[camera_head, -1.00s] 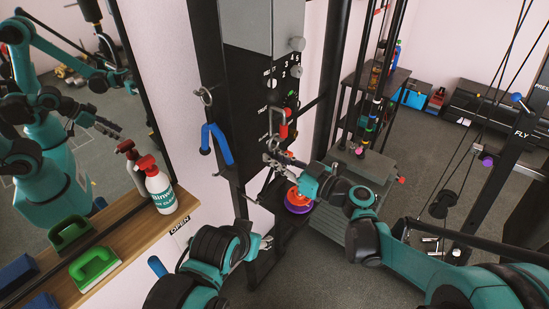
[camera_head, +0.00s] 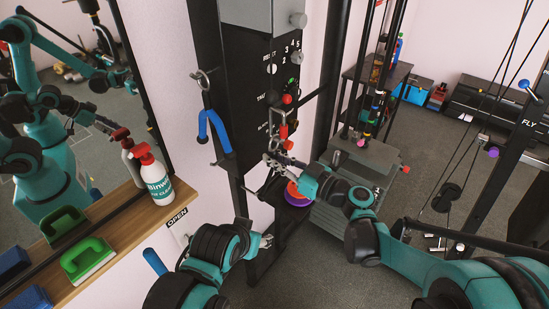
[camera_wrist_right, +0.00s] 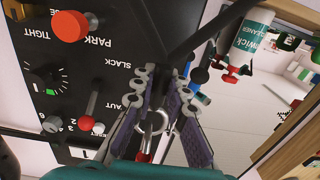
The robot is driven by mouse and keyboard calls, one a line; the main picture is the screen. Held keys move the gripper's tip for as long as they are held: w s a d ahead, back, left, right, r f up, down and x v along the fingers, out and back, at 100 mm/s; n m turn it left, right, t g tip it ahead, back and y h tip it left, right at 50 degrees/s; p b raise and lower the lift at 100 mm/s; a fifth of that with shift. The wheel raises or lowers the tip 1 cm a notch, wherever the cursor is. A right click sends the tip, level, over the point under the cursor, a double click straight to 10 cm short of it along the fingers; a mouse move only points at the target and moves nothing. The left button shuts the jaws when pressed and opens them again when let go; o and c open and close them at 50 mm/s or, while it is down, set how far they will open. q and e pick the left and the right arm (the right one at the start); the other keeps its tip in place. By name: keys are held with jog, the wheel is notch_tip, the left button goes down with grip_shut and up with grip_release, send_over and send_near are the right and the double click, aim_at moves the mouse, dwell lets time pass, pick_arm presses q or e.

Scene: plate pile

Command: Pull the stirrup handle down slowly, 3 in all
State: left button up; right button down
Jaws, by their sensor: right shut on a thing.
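My right gripper (camera_head: 277,160) is shut on the stirrup handle in front of the black machine panel. In the right wrist view, the gripper (camera_wrist_right: 160,80) has its padded fingers on either side of the handle's fittings. A metal ring (camera_wrist_right: 155,121) and a red link show between the fingers. The handle's dark bar (camera_wrist_right: 212,28) runs out past the fingertips; the rest is partly hidden. In the head view, a red clip (camera_head: 283,131) is above the gripper. My left gripper (camera_head: 266,241) is low beside the machine, away from the handle; its jaws are too small to read.
A blue handle (camera_head: 213,132) hangs from a hook left of the panel. Red and purple discs (camera_head: 297,195) lie below the gripper. A weight machine stands right.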

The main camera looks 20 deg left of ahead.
aim_at(274, 149)
jog(key=shift+f+b, duration=0.55)
jog(key=shift+f, duration=0.1)
jog(key=shift+r+p, duration=1.1)
jog(key=shift+r, duration=0.35)
jog(key=shift+r+p, duration=0.9)
jog(key=shift+r, duration=0.2)
jog(key=shift+r+p, duration=0.9)
jog(key=shift+r, duration=0.3)
